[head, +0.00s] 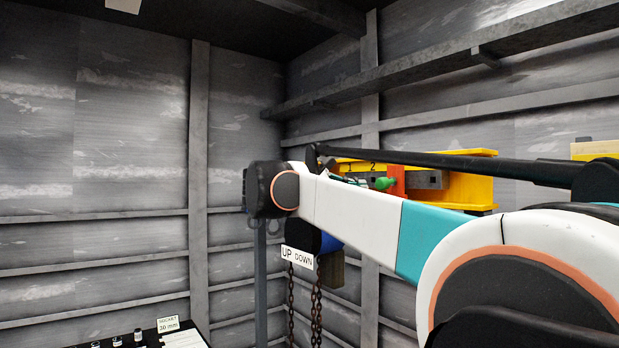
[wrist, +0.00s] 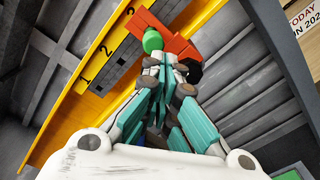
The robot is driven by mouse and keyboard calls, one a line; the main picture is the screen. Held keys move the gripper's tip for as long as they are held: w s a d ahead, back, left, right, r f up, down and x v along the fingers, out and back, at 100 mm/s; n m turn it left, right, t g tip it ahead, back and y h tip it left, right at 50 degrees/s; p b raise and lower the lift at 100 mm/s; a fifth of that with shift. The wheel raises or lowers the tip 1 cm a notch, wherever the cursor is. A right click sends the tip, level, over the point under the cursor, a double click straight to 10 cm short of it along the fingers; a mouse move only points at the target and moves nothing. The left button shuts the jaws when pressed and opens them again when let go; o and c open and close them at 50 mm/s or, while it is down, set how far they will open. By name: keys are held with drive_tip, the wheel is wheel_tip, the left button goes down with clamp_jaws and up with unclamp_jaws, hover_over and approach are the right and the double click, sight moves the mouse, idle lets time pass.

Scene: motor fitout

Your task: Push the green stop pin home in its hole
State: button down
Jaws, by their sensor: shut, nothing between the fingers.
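The green stop pin (head: 384,183) shows a rounded green head, just left of a red block (head: 397,178) on the yellow beam (head: 470,190). In the wrist view the green head (wrist: 152,41) lies against the red block (wrist: 180,40). My gripper (wrist: 166,60) is shut and empty, its fingertips just below the green head in the picture. I cannot tell whether they touch it. The pin's shank and its hole are hidden, so its depth is unclear. In the head view my arm hides most of the gripper.
A grey bar (wrist: 122,66) runs along the yellow beam beside the numbers 1, 2 and 3. A black part (wrist: 193,70) sits close right of my fingertips. An UP/DOWN sign (head: 297,257) and chains (head: 317,305) hang below my arm. A dark bench (head: 140,337) stands lower left.

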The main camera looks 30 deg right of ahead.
sight(379, 182)
drive_tip(key=shift+n, duration=0.5)
drive_tip(key=shift+w+d+r, duration=0.1)
drive_tip(key=shift+d+r, duration=0.15)
drive_tip(key=shift+d, duration=0.8)
drive_tip(key=shift+w+d+r, duration=0.15)
drive_tip(key=shift+d+r, duration=0.1)
drive_tip(key=shift+d, duration=0.8)
drive_tip(key=shift+w+d+r, duration=0.1)
drive_tip(key=shift+d+r, duration=0.15)
drive_tip(key=shift+d, duration=0.8)
drive_tip(key=shift+d, duration=0.45)
drive_tip(key=shift+a, duration=0.15)
